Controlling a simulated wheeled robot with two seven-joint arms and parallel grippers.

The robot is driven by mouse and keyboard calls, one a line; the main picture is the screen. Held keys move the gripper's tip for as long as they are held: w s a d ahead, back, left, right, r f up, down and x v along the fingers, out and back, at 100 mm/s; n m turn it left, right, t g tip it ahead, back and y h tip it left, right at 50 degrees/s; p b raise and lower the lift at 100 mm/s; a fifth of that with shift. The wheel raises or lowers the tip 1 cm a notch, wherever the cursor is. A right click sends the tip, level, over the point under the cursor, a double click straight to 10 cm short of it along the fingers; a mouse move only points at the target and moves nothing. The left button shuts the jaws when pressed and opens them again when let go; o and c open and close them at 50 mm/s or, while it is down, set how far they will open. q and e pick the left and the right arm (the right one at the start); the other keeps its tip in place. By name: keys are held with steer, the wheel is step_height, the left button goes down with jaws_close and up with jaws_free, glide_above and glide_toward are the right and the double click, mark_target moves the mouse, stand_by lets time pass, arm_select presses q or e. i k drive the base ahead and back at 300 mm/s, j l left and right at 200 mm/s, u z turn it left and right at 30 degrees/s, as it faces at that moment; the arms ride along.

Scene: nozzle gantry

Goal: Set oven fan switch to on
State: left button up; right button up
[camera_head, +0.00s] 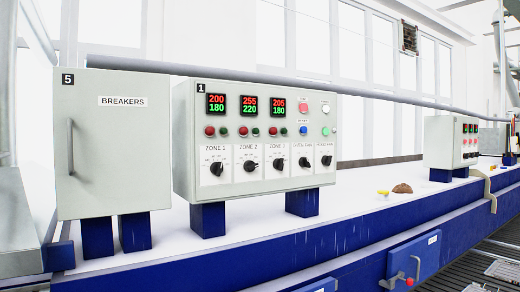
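The control box (258,185) marked 1 stands on blue legs on the white bench top. Its bottom row has several black rotary knobs on white plates. The fourth knob from the left (304,162) sits under a small label that seems to read OVEN FAN; its exact pointer position is too small to tell. A similar knob, labelled HOOD FAN (326,160), is just to its right. The ZONE 3 knob (279,163) is just to its left. Neither of my grippers is in view, and nothing covers the box front.
A grey BREAKERS cabinet (122,170) marked 5 stands to the left. A second control box (456,142) is far right. A brown lump (402,189) and a small yellow item (383,193) lie on the bench. Blue drawers with a handle (400,279) are below. Space before the box is clear.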

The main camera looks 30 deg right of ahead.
mark_target(303, 161)
steer(key=z, duration=1.45)
